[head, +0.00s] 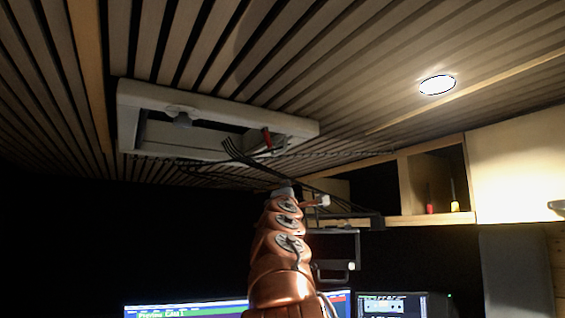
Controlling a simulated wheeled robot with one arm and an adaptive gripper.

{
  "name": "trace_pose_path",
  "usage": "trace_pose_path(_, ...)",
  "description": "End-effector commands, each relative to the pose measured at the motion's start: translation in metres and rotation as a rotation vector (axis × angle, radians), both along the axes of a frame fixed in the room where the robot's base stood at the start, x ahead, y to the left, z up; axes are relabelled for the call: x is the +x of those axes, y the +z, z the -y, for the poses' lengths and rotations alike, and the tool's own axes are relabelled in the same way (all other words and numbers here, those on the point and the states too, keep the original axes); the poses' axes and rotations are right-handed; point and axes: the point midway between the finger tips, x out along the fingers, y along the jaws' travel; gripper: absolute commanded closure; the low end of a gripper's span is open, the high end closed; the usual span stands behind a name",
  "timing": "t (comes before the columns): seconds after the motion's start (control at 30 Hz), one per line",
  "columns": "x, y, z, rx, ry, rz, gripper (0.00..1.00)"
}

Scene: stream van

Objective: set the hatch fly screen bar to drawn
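The roof hatch has a white frame (215,101) set in the slatted ceiling, upper left of centre in the head view. Its opening is dark. A pale rounded fitting (182,117) sits near its far-left side, and a small red part (267,138) shows near its right end. I cannot tell for sure which part is the fly screen bar, or how far it is drawn. My copper arm reaches up from the bottom centre towards the hatch's right end. My gripper is not clearly distinguishable among thin dark shapes below the hatch, so its opening and any contact are unclear.
An open wooden cubby (436,180) holds red and yellow-handled items at the right, beside a pale cabinet door (518,168). A dark bracketed unit (338,246) hangs right of my arm. Lit screens (185,309) stand low down. A round ceiling lamp (437,85) glows.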

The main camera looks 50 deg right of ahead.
Motion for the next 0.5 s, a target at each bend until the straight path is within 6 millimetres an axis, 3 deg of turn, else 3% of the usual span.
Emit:
trace_pose_path(0.1, -0.008, 0.032, 0.003, -0.233, -0.048, -0.067, 0.63)
trace_pose_path(0.2, -0.012, 0.051, -0.001, -0.419, -0.092, -0.138, 0.63)
trace_pose_path(0.5, -0.021, 0.067, -0.013, -0.802, -0.207, -0.331, 0.63)
